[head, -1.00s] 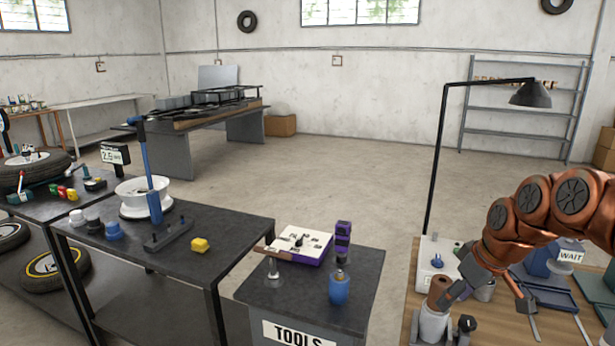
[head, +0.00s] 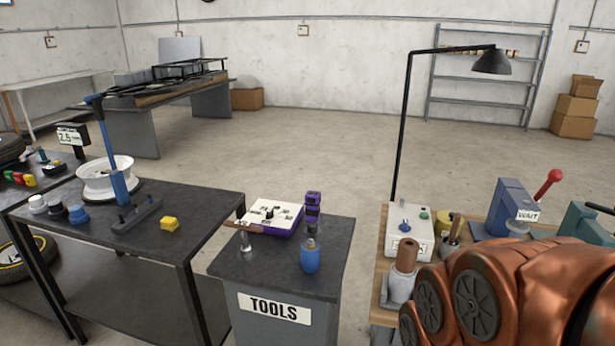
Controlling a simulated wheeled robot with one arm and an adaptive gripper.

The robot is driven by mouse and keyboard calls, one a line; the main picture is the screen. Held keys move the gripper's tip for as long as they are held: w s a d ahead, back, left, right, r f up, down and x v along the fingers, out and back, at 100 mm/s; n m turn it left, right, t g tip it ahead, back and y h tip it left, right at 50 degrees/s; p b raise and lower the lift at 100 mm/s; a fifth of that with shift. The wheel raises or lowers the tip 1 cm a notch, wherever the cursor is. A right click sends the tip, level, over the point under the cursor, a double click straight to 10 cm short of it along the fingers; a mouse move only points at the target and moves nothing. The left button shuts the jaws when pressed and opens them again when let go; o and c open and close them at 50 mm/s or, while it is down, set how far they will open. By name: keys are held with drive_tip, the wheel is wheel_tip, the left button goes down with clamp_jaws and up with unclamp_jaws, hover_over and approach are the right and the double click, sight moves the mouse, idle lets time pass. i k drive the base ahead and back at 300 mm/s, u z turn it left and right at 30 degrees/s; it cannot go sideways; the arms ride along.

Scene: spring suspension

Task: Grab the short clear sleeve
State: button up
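The cart labelled TOOLS (head: 275,275) stands in the middle foreground. On its left side is a small clear-looking piece (head: 245,243), possibly the short clear sleeve; it is too small to tell for sure. A blue cylinder (head: 310,258) with a small clear-looking top stands at the cart's right side. My copper arm fills the lower right of the head view, over the wooden bench. My gripper does not show, so what it holds cannot be seen.
A white box with a purple base (head: 275,217) and a purple stacked piece (head: 312,205) sit on the cart. A lamp (head: 492,62) rises behind the bench. Floor behind the cart is clear.

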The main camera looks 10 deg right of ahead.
sight(401, 290)
drive_tip(key=z, duration=0.55)
drive_tip(key=k, duration=0.5)
drive_tip(key=u, duration=2)
drive_tip(key=i, duration=0.35)
drive_tip(key=z, duration=0.95)
